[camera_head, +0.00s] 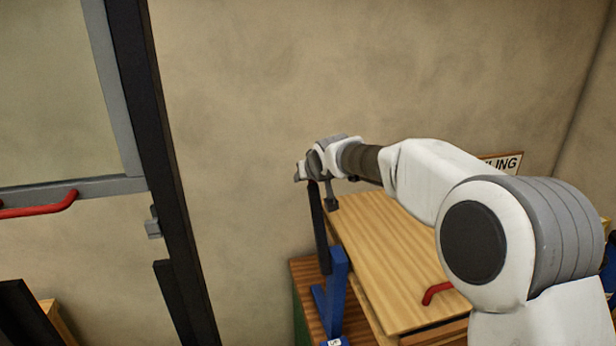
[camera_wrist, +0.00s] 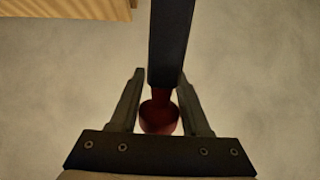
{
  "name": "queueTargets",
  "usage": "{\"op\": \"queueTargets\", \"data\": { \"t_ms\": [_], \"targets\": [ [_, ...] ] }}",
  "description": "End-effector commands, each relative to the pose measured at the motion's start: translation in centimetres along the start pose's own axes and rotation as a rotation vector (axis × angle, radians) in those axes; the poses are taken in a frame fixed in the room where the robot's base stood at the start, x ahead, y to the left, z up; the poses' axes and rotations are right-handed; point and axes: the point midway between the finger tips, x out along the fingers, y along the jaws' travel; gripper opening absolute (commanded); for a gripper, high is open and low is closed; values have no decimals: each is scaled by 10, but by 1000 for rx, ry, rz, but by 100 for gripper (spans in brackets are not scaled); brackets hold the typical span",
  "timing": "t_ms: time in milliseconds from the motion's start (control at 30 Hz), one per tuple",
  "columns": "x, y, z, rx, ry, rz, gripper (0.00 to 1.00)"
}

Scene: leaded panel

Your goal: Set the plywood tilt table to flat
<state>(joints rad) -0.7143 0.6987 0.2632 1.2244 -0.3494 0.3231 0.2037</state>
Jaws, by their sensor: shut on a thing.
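The plywood tilt table (camera_head: 375,255) shows as a light wood-grained board below my arm in the head view. Its tilt is hard to judge from here. A pale wood edge (camera_wrist: 65,9) at the top left of the wrist view may be part of it. A dark lever (camera_head: 319,235) stands nearly upright at the board's left side, above a blue bracket (camera_head: 336,292). In the wrist view the lever (camera_wrist: 171,40) ends in a red knob (camera_wrist: 159,117) between my fingers. My gripper (camera_wrist: 161,82) is shut on this knob end; my arm partly hides the board.
A red handle (camera_head: 437,292) sits at the board's front right. A sign (camera_head: 503,163), partly hidden by my arm, is at the back. On the left are a dark post (camera_head: 160,160) and a panel with a red handle (camera_head: 40,207). Bare wall lies behind.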

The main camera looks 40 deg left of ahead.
Motion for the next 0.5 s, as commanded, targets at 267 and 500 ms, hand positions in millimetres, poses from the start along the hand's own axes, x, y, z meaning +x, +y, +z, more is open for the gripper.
{"op": "queueTargets", "data": {
  "t_ms": [267,500],
  "targets": [
    [8,1,18,1,-36,1,0],
    [8,1,17,1,-35,1,56]
  ]
}}
